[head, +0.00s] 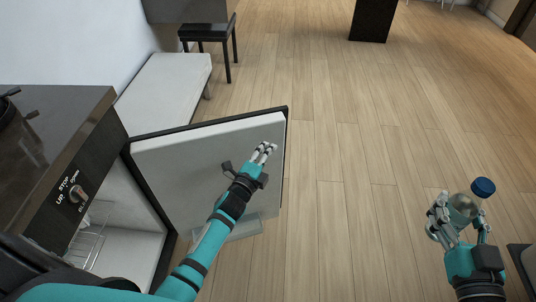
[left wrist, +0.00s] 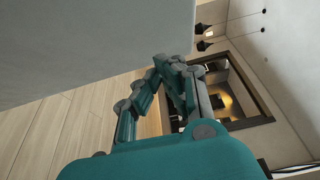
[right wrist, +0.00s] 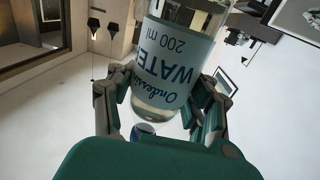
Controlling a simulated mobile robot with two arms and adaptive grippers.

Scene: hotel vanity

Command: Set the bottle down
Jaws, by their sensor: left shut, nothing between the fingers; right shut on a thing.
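A clear water bottle with a blue cap (head: 483,187) and a pale label is in my right gripper (head: 459,222), at the right of the head view, held over the floor. In the right wrist view the bottle (right wrist: 172,62) sits between the fingers, its label reading "WATER 200 ml" upside down. The right gripper is shut on it. My left gripper (head: 265,153) is shut and empty, in front of the open cabinet door's pale inner panel (head: 185,160). In the left wrist view the left fingers (left wrist: 165,85) are together with nothing between them.
The open door belongs to a dark-topped cabinet (head: 60,110) with a knob (head: 77,192) and a wire rack (head: 88,245) inside. A white bench (head: 165,85) and a dark stool (head: 210,32) stand behind. The wooden floor (head: 350,150) in the middle is clear.

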